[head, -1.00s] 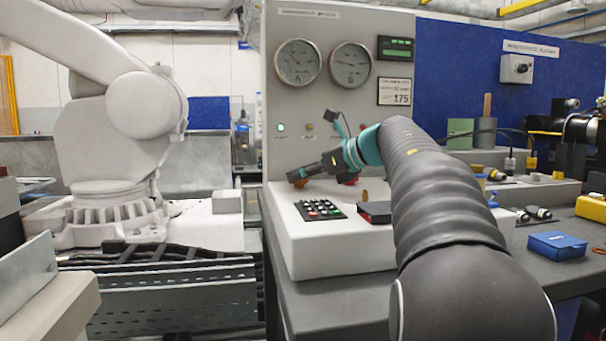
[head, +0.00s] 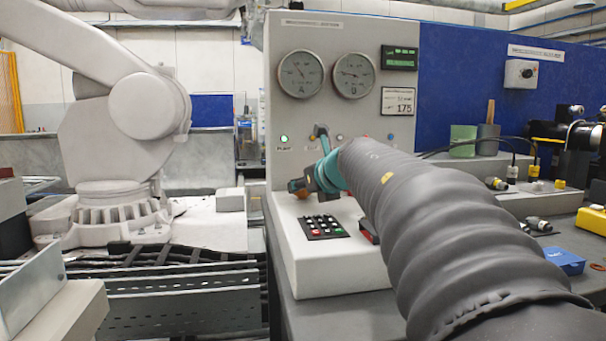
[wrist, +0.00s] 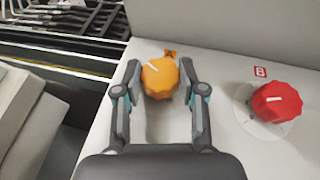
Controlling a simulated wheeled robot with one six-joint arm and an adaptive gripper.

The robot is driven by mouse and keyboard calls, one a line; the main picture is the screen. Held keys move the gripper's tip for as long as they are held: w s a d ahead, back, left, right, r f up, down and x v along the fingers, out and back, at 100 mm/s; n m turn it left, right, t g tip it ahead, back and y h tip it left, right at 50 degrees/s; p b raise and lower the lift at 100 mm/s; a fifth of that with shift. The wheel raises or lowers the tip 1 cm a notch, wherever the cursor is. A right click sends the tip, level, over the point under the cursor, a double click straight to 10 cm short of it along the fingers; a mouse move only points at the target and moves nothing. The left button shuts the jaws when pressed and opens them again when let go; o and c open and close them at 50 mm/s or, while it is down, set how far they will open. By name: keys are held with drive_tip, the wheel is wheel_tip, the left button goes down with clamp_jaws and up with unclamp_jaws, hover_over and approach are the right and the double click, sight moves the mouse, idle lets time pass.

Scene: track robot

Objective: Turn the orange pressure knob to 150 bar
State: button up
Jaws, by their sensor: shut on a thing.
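The orange knob (wrist: 160,77) sits on the white console top near its left edge in the wrist view, beside a small orange label (wrist: 170,53). A white pointer line on it points to the upper left. My gripper (wrist: 160,78) is around the knob, with one finger on each side, shut on it. In the head view my gripper (head: 300,187) is at the back left of the console, and the orange knob is mostly hidden there. Two round gauges (head: 301,74) (head: 353,75) are on the panel above; their readings are too small to tell.
A red knob (wrist: 277,102) with a white pointer stands right of the orange one, by a red B label. A black keypad (head: 321,227) is on the console (head: 315,275). A sign reading 175 (head: 398,101) and a green display (head: 400,57) are on the panel.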

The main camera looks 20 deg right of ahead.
drive_tip(key=shift+m+h+p, duration=0.8)
drive_tip(key=shift+h+p, duration=0.2)
drive_tip(key=o, duration=1.1)
drive_tip(key=shift+o, duration=0.2)
drive_tip(key=v, duration=1.2)
